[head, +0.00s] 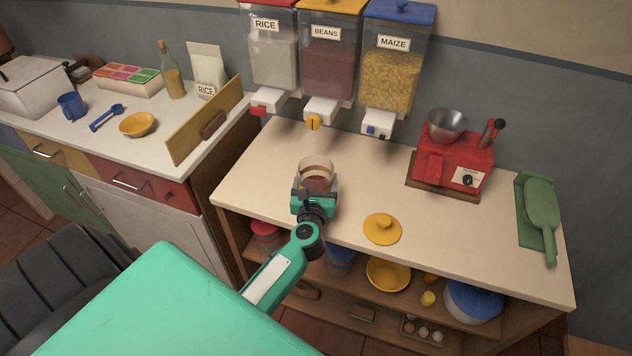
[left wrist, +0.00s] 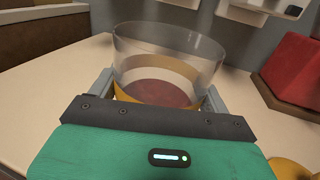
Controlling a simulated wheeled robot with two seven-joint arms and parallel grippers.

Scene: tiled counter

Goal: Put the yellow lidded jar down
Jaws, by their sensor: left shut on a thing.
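The yellow lidded jar (head: 316,168) is a clear glass jar with a yellow band and dark red contents low inside. Its top is open. A yellow lid with a knob (head: 382,229) lies apart on the counter to its right. My left gripper (head: 315,188) is shut on the jar at the counter's front left part. In the left wrist view the jar (left wrist: 168,55) stands upright between the two fingers; the gripper body hides its base. I cannot tell whether its base touches the counter. My right gripper is not in view.
Rice, beans (head: 328,65) and maize dispensers hang behind the counter (head: 250,178). A red machine with a metal bowl (head: 455,160) and a green board with a scoop (head: 540,215) stand right. A shelf below holds bowls. The counter between lid and red machine is clear.

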